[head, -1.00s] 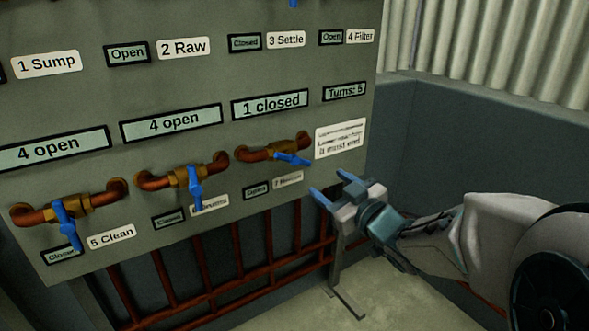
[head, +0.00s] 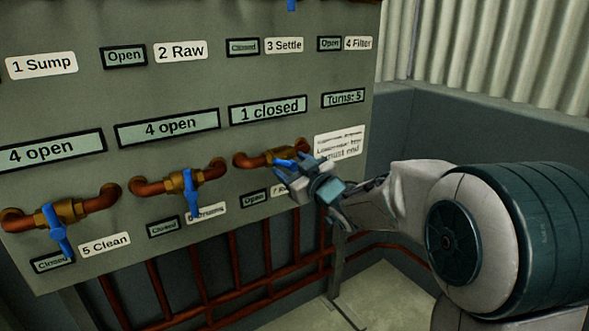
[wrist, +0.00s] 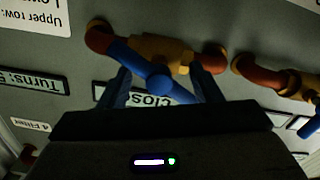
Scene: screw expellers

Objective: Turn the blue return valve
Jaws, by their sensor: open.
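The blue return valve is the rightmost of the lower row, a brass body on a copper pipe with a blue lever handle (head: 284,163). Its name plate (head: 279,190) is mostly hidden by my gripper; only the number 7 shows clearly, beside a plate reading "Open". My gripper (head: 293,168) is open at this valve, partly covering it. In the wrist view the blue handle (wrist: 131,61) slants from upper left to its hub between the two open fingers (wrist: 160,72). I cannot tell whether a finger touches it.
Two similar blue-handled valves, Drums (head: 191,190) and 5 Clean (head: 54,225), sit to the left. Displays above read "4 open", "4 open", "1 closed" (head: 267,110) and "Turns: 5" (head: 344,98). Red pipes (head: 235,265) run below the panel. A paper notice (head: 341,145) is right of the valve.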

